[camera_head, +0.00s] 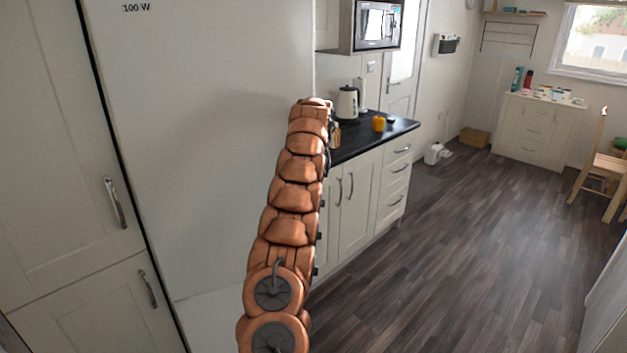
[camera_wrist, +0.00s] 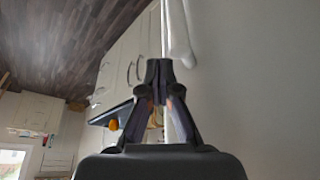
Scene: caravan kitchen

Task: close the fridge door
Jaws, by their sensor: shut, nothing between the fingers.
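The fridge is the tall plain white surface (camera_head: 205,140) in the head view, with a "100 W" label near its top and a seam low down. I cannot tell from this view how far its door stands open. My copper arm reaches up along its right edge and hides part of it. In the wrist view my gripper (camera_wrist: 160,72) is shut and empty, its fingertips together near a pale vertical edge. A plain pale surface (camera_wrist: 255,80) fills the right of that view, and a white rounded bar (camera_wrist: 177,35) hangs above the fingertips. Contact is unclear.
Tall cream cupboards (camera_head: 60,150) stand left of the fridge. A wooden chair (camera_head: 600,170) stands far right. The floor (camera_head: 440,260) is clear.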

